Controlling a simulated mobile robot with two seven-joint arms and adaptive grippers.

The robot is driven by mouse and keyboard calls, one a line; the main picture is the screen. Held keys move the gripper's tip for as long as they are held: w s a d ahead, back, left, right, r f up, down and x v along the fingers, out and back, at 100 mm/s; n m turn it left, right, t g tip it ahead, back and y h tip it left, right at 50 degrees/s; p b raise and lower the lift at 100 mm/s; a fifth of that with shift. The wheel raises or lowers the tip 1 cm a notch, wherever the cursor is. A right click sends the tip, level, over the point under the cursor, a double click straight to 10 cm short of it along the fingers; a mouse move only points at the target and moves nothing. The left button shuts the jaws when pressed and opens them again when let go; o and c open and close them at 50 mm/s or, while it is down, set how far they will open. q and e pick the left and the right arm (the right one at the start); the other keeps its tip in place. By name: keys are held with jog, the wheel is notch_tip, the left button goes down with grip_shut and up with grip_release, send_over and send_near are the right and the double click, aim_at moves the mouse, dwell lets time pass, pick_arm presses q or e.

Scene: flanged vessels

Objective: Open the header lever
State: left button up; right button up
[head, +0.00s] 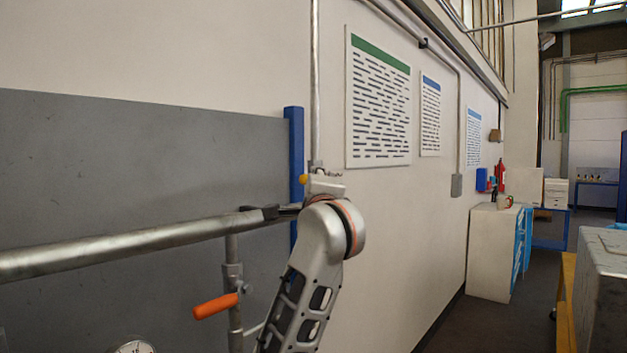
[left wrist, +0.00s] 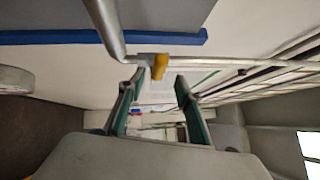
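The grey header pipe (head: 120,248) runs in from the left in the head view, and it comes down from the top in the left wrist view (left wrist: 108,30). A short yellow handle (left wrist: 160,66) sits on a fitting at the pipe's far end. A small yellow spot shows beside my arm in the head view (head: 303,179). An orange lever (head: 215,306) sticks out left from a vertical branch below the pipe. My left gripper (left wrist: 158,78) is open, with the yellow handle in view between its fingertips; contact cannot be told. My right gripper is not in view.
A grey panel (head: 120,160) with a blue post (head: 294,150) stands behind the pipe. A gauge (head: 132,346) shows at the bottom edge. Posters (head: 378,105) hang on the wall. A white cabinet (head: 490,250) stands farther right, with open floor before it.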

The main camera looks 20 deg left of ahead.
pick_arm(q)
jog(key=p+x, duration=0.2)
jog(key=x, duration=0.4)
jog(key=shift+w, duration=0.25)
jog(key=shift+w+a, duration=0.2)
jog(key=shift+w, duration=0.45)
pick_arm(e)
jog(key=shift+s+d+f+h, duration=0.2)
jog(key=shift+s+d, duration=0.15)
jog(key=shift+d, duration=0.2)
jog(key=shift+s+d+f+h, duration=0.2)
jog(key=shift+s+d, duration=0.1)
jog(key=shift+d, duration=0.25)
pick_arm(q)
grip_shut()
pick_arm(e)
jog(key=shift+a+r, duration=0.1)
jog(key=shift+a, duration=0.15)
